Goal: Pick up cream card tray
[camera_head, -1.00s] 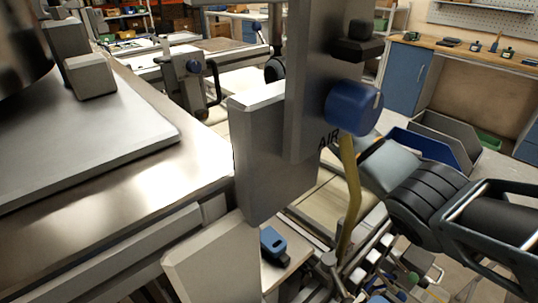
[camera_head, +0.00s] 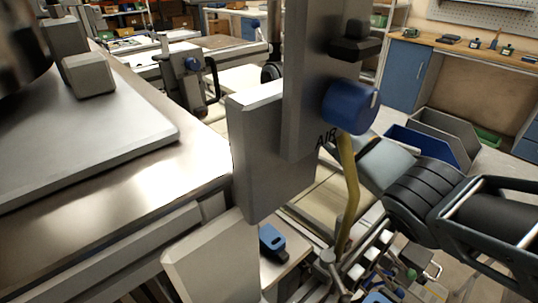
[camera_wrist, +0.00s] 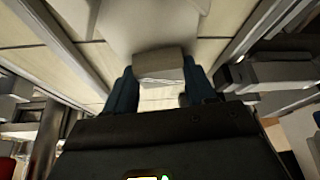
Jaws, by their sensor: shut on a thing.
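In the wrist view, my gripper (camera_wrist: 160,70) has its two dark blue fingers on either side of a pale cream-beige piece (camera_wrist: 158,60), and it is shut on it. The piece looks like part of the cream card tray, though only a blurred end shows. A larger pale shape (camera_wrist: 145,25) lies just beyond it; I cannot tell if it is the same thing. In the head view my arm (camera_head: 430,205) comes in from the right, and the fingers and tray are hidden or cannot be made out there.
A grey machine column with a blue knob (camera_head: 350,107) and a yellow hose (camera_head: 349,195) stands close to my arm. A metal bench top (camera_head: 130,150) fills the left. A blue tool (camera_head: 271,238) lies below. Bins (camera_head: 445,135) and a workbench (camera_head: 480,55) are behind at right.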

